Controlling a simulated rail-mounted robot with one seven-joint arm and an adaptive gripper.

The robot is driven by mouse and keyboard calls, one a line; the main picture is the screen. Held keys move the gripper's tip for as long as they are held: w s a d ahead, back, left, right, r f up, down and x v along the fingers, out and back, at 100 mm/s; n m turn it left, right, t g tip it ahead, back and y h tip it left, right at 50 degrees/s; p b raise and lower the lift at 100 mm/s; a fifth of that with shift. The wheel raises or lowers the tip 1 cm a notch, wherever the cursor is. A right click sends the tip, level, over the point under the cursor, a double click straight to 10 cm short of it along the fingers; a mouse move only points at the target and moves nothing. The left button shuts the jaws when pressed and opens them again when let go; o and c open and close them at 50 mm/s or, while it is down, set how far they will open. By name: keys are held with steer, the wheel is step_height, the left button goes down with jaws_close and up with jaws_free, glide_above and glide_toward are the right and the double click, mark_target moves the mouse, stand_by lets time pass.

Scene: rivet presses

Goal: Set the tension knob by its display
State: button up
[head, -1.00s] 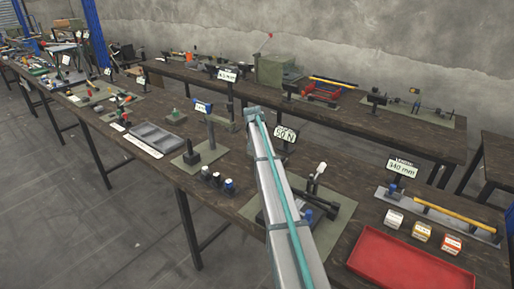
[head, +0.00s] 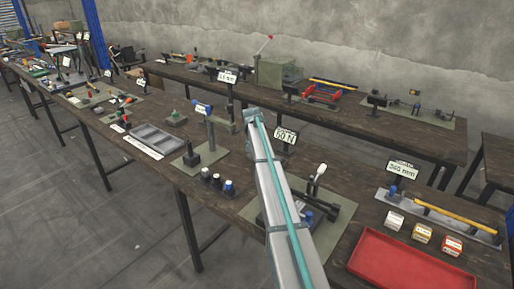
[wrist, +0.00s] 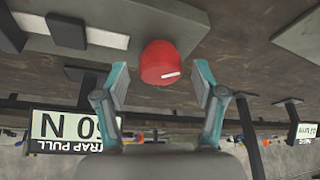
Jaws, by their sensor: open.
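The red tension knob (wrist: 162,64), with a white pointer line, shows in the wrist view at the top middle, close to my gripper. My gripper (wrist: 160,84) is open, one finger on each side of the knob, with visible gaps to it in the picture. The display (wrist: 70,128), headed STRAP PULL, appears upside down in the wrist view and is partly covered by a finger. In the head view the display (head: 286,137) reads 50 N. The knob is hidden in the head view behind my arm.
A dark strap tool lies on a green mat (head: 338,218) by my arm. A red tray (head: 408,268) and several small boxes stand to the right. Other display stands, such as the 340 mm sign (head: 402,170), rise from the bench.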

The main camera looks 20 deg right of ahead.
steer(key=v, duration=1.2)
